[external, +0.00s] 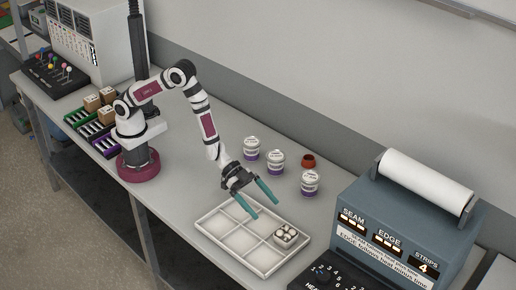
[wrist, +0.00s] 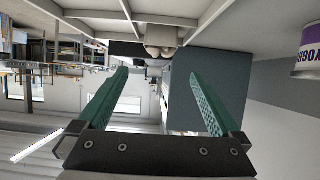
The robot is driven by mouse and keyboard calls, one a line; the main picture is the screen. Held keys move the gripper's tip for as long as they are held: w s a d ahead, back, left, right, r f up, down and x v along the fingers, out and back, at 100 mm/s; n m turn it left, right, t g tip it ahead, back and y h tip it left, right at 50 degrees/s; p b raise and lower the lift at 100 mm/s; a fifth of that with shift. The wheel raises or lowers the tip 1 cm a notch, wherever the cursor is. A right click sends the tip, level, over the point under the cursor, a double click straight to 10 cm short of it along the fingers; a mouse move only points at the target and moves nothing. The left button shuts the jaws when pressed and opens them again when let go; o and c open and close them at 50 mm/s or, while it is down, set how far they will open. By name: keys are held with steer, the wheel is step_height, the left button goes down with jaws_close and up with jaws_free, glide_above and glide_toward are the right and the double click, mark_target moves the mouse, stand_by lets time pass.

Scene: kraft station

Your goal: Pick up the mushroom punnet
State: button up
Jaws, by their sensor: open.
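The mushroom punnet (external: 286,237) is a small box of pale mushrooms. It sits in a right-hand compartment of the white divided tray (external: 211,217). My gripper (external: 261,200) is open and empty above the tray, to the left of and above the punnet in the external view. In the wrist view the teal fingers of my gripper (wrist: 157,85) are spread apart with nothing between them. The tray's dividers (wrist: 125,10) also show there.
Several white and purple tubs (external: 276,162) and a small red pot (external: 308,160) stand behind the tray. A blue-grey machine with a paper roll (external: 405,235) stands to the right. A black keypad (external: 325,273) lies at the front. Crates with boxes (external: 93,117) are at the left.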

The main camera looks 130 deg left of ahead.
mark_target(285, 232)
steer(key=x, duration=1.2)
steer(key=shift+s+f, duration=0.15)
steer(key=shift+f, duration=0.15)
steer(key=c, duration=1.3)
steer(key=shift+r, duration=0.15)
